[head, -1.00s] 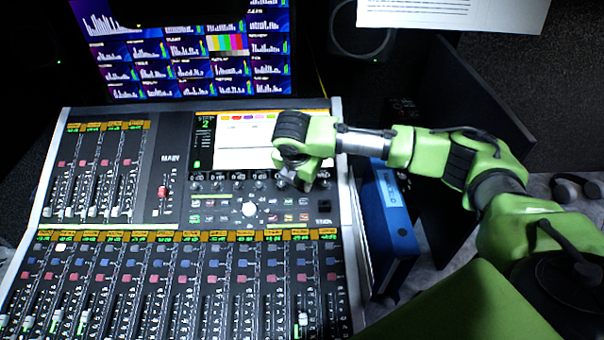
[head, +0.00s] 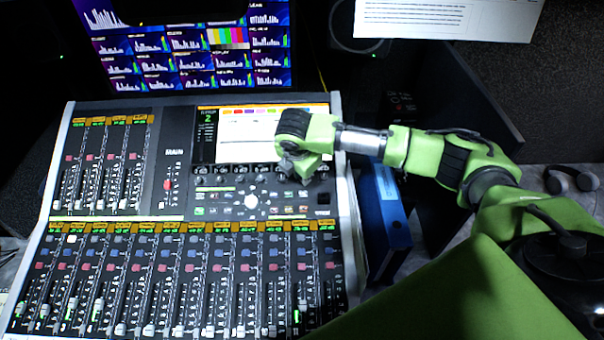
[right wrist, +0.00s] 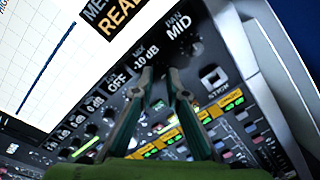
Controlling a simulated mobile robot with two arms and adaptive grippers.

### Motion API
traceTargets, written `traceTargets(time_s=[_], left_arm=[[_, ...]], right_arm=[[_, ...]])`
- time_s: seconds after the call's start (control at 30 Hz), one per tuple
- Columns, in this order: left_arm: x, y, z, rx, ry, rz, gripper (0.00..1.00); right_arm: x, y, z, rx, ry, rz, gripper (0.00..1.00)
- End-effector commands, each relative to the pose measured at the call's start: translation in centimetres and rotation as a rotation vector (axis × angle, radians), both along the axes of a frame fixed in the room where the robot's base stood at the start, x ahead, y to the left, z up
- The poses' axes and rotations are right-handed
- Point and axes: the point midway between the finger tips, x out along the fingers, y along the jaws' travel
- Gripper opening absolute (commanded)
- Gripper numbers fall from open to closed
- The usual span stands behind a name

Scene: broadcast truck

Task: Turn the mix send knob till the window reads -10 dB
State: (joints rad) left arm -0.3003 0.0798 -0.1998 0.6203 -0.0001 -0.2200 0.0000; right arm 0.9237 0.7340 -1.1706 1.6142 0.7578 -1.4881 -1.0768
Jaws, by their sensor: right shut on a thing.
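The mix send window (right wrist: 147,58) on the mixing console (head: 346,210) reads -10 dB in the right wrist view. My right gripper (right wrist: 161,75) has its two dark green fingers just below that window, shut on the mix send knob, which is largely hidden by the fingertips. In the head view my right gripper (head: 303,172) reaches in from the right, over the right end of the knob row under the console's screen. My left gripper is not in view.
Other small knobs (right wrist: 108,114) run in a row beside the gripper, under windows such as OFF (right wrist: 117,82) and PAN MID (right wrist: 179,36). The console screen (head: 247,142) is just above. A blue binder (head: 385,215) stands right of the console. Faders fill the lower console.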

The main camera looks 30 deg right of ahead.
Motion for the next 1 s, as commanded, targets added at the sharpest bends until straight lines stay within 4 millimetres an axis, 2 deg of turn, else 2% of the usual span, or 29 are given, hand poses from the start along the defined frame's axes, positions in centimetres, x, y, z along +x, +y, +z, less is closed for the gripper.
traceTargets(time_s=[0.03,0.1,0.4,0.53,0.67,1.0], left_arm=[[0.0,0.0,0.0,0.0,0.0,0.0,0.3],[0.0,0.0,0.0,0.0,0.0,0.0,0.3],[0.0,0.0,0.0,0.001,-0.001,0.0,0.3],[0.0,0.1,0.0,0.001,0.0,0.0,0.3],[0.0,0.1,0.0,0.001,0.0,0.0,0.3],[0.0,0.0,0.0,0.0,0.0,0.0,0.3]], right_arm=[[0.1,-0.1,0.1,-0.001,-0.002,-0.001,0.16],[0.1,-0.1,0.1,-0.002,-0.002,0.0,0.31],[0.0,0.0,0.1,-0.001,0.0,0.001,0.31],[-0.1,0.2,0.7,0.0,-0.002,0.002,0.31],[-0.6,0.5,2.7,0.0,-0.004,0.001,0.31],[-2.5,2.0,9.2,-0.001,-0.004,0.002,0.31]])
